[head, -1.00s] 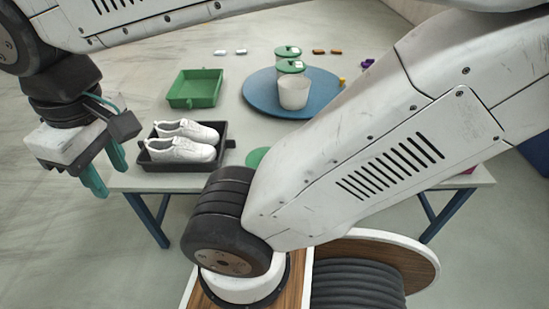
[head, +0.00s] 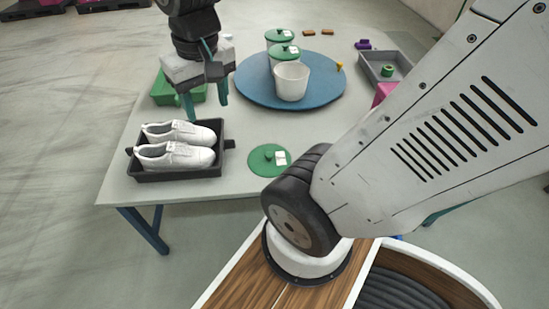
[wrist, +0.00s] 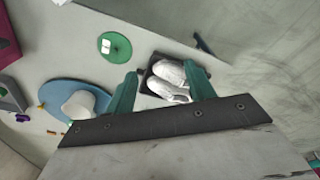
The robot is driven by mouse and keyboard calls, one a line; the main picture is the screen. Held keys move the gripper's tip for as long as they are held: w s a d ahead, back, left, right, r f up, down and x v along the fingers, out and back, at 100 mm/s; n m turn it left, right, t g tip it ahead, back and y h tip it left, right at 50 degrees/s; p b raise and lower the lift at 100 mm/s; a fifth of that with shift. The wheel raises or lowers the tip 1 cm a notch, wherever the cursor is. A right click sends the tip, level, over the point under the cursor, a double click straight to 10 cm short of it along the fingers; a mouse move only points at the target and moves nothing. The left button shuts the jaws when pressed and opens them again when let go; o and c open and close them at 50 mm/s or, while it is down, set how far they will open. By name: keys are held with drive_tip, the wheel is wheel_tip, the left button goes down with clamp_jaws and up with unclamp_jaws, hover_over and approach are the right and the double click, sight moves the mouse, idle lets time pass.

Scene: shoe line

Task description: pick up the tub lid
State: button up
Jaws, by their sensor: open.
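The green tub lid (head: 262,168) lies flat on the table near its front edge, with a knob and a white label on top. It also shows in the wrist view (wrist: 118,54), left of the fingers. A white tub (head: 291,84) stands open on the blue round board (head: 249,92). Behind it are two tubs with green lids (head: 284,50) on. My gripper (head: 207,102) is open and empty, pointing down above the table, behind the shoe tray and to the left of the lid. In the wrist view my gripper (wrist: 160,70) has the shoes showing between its fingers.
A black tray (head: 180,176) with two white shoes (head: 176,155) sits left of the lid. A green tray (head: 165,94) is partly behind my gripper. A grey tray (head: 400,62) stands at the right. The table between lid and blue board is clear.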

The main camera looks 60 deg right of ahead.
drive_tip(key=w+d+f+m, duration=0.4)
drive_tip(key=w+d+f, duration=0.3)
drive_tip(key=d+f, duration=0.1)
drive_tip(key=m+g, duration=0.1)
drive_tip(key=m, duration=0.6)
hover_over(269, 154)
drive_tip(key=f, duration=2.8)
drive_tip(key=shift+s+a+f, duration=0.1)
drive_tip(key=shift+a+f, duration=0.15)
drive_tip(key=shift+a, duration=0.05)
drive_tip(key=shift+d+f, duration=0.15)
drive_tip(key=shift+f, duration=1.2)
drive_tip(key=shift+d+f, duration=0.15)
drive_tip(key=shift+f, duration=1.15)
drive_tip(key=c, duration=1)
